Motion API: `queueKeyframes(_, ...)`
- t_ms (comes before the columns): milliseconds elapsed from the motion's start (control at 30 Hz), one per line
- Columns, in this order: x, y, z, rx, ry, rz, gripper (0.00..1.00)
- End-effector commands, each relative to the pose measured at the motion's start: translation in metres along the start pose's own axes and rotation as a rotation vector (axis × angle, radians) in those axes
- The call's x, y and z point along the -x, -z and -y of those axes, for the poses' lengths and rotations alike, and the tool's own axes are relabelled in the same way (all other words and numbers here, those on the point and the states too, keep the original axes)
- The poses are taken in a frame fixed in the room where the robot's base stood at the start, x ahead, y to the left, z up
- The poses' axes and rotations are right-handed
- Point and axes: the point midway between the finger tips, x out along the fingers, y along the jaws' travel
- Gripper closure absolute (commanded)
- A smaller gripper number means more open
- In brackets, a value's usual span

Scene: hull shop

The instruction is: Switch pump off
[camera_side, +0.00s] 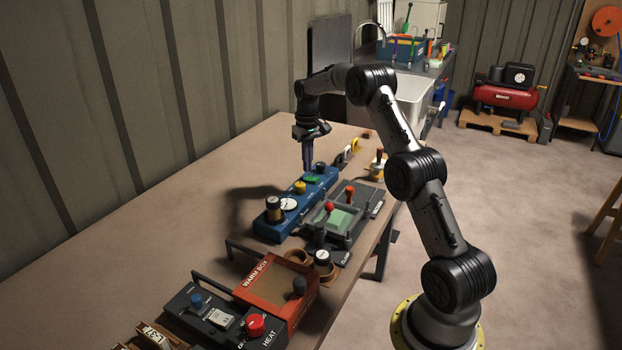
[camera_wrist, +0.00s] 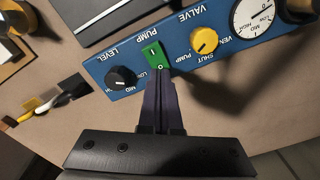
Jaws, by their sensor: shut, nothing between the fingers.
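The blue panel (camera_side: 268,228) lies on the bench, and the wrist view shows it (camera_wrist: 95,67) with its labels upside down. The green rocker switch marked PUMP (camera_wrist: 152,52) has an I at its far end and an O at its near end. It also shows in the side view (camera_side: 312,179). My gripper (camera_wrist: 160,73) is shut and empty, pointing down with its fingertips at the O end of the switch. I cannot tell whether they touch it, nor which way the rocker is tipped. In the side view my gripper (camera_side: 307,170) is over the panel.
Beside the switch are a black LEVEL knob (camera_wrist: 121,77) and a yellow VALVE knob (camera_wrist: 204,41). A round gauge (camera_wrist: 254,17) lies beyond. A grey clamp unit (camera_side: 367,206) and a red warm box (camera_side: 256,290) stand nearby. The bench's left side is clear.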

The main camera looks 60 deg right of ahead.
Motion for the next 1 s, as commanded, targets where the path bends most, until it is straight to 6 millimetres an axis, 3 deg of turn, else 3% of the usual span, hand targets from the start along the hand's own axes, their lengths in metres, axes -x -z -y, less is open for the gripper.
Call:
queueKeyframes(600,0.043,0.000,0.000,0.000,0.000,-0.001,1.00)
queueKeyframes(1000,0.046,0.001,0.003,0.005,0.000,-0.002,1.00)
